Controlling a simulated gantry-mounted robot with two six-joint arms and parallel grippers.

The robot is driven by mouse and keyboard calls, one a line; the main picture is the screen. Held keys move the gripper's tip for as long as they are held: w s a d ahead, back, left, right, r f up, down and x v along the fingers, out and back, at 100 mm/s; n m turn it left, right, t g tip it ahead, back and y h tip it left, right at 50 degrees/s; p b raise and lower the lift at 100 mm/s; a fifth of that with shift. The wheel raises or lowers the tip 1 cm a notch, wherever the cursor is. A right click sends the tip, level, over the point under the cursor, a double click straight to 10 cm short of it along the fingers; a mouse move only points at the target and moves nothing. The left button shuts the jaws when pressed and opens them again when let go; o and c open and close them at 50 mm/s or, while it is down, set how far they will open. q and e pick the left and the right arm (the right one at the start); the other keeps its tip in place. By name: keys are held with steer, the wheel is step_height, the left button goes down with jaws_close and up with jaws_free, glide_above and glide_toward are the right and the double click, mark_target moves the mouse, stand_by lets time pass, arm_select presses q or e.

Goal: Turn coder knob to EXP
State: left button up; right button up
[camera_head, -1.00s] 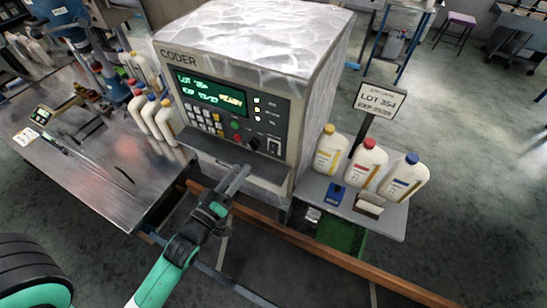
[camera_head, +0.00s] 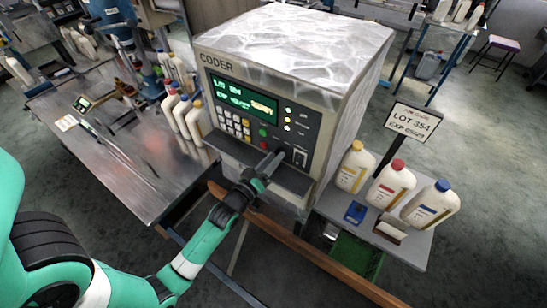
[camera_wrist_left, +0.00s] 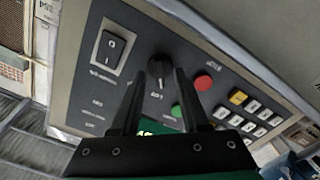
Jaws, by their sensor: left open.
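The coder (camera_head: 285,70) is a large grey machine with a dark control panel. In the left wrist view its black coder knob (camera_wrist_left: 159,67) stands between a black rocker switch (camera_wrist_left: 109,48) and a red button (camera_wrist_left: 203,82). The small labels around the knob are too blurred to read surely. My left gripper (camera_wrist_left: 158,84) is open, with its fingertips on either side of the knob in the picture; contact cannot be told. In the head view the left gripper (camera_head: 268,164) reaches the panel and largely covers the knob. My right gripper is out of view.
The coder's lit display (camera_head: 239,97) shows green text. A sign (camera_head: 412,122) reading LOT 354 stands right, behind capped bottles (camera_head: 390,184) on a grey shelf. A metal table (camera_head: 125,180) is at left, with more bottles. A wooden rail (camera_head: 320,258) runs below the coder.

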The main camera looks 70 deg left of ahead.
arm_select(q)
steer(key=shift+w+a, duration=0.15)
jaws_close()
